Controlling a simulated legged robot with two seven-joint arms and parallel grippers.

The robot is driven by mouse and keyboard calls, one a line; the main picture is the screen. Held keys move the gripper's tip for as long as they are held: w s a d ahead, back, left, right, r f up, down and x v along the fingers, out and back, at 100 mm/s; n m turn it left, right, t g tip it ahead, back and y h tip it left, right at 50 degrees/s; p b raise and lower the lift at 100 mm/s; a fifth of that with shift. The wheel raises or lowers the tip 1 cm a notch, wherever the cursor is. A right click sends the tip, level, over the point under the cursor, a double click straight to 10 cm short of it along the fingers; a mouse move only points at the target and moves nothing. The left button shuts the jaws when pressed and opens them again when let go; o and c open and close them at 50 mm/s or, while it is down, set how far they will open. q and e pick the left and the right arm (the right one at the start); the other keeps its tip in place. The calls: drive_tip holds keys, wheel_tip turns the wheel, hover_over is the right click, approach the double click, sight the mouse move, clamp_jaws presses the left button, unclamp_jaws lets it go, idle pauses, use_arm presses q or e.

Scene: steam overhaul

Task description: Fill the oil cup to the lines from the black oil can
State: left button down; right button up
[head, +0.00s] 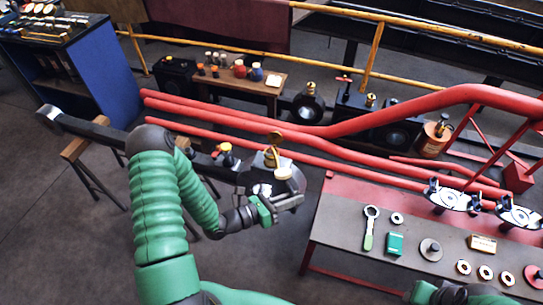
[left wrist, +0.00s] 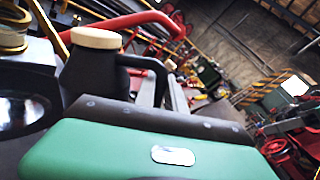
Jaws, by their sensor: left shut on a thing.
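My left gripper (head: 284,201) is shut on the black oil can, whose cream cap (head: 284,173) shows above the fingers. In the left wrist view the can (left wrist: 88,76) stands close beyond the green gripper body, with its handle toward the right. A brass oil cup (head: 271,158) with its lid raised sits just behind and left of the can. Brass rings at the upper left of the left wrist view (left wrist: 12,40) appear to belong to it. The oil level and lines cannot be made out. My right gripper (head: 455,294) is cut off at the bottom edge; its jaws are unclear.
A dark bar (head: 85,128) on trestles carries the brass fittings. Red pipes (head: 300,134) run behind it. A red-framed bench (head: 335,215) at right holds a wrench (head: 370,225), a green box (head: 394,244) and rings. A small wooden table (head: 270,88) with bottles stands behind.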

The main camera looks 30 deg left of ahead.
idle(0.3)
use_arm(q)
drive_tip(key=shift+w+a+r+p, duration=0.1)
drive_tip(key=shift+r+p, duration=0.5)
drive_tip(key=shift+p, duration=0.3)
idle(4.7)
drive_tip(key=shift+w+a+r+n+p, duration=0.1)
drive_tip(key=shift+r+n+p, duration=0.45)
drive_tip(key=shift+p, duration=0.3)
idle(1.2)
